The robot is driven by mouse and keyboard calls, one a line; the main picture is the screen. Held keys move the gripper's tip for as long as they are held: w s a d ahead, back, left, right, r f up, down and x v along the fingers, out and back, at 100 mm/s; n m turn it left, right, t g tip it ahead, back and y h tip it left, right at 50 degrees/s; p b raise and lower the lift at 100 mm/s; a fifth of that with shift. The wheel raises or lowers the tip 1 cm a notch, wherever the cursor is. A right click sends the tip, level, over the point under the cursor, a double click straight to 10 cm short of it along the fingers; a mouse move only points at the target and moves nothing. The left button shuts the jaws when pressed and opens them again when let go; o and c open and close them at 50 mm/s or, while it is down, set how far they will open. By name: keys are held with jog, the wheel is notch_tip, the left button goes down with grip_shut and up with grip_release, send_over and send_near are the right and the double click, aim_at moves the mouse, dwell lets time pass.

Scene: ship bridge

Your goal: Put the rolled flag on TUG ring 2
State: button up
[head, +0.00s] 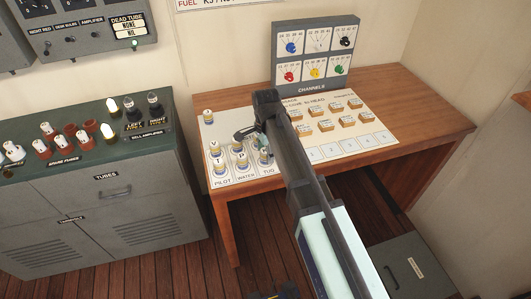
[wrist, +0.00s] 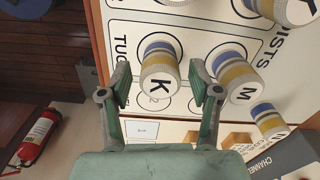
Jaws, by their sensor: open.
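A rolled flag marked K (wrist: 160,58), white with blue and yellow bands, stands on the board by the TUG label (wrist: 120,46) in the wrist view. A printed ring shows around its base, and a printed 2 (wrist: 153,100) shows beside it, partly hidden. My gripper (wrist: 158,73) is open, one finger on each side of the K roll, with gaps showing between fingers and roll. A roll marked M (wrist: 237,75) stands close beyond the right finger. In the head view my gripper (head: 262,145) is over the board's TUG column (head: 268,171), which my arm partly hides.
More rolls (head: 219,168) stand in the PILOT and WATER columns. A lone roll (head: 208,117) stands at the board's back left. Blocks (head: 325,125) and the CHANNELS panel (head: 316,58) are behind and right. The desk's right side (head: 425,120) is clear.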

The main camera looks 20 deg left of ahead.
notch_tip(320, 180, up, 12)
jog(key=b, duration=0.2)
jog(key=shift+f, duration=0.15)
jog(key=shift+d, duration=0.1)
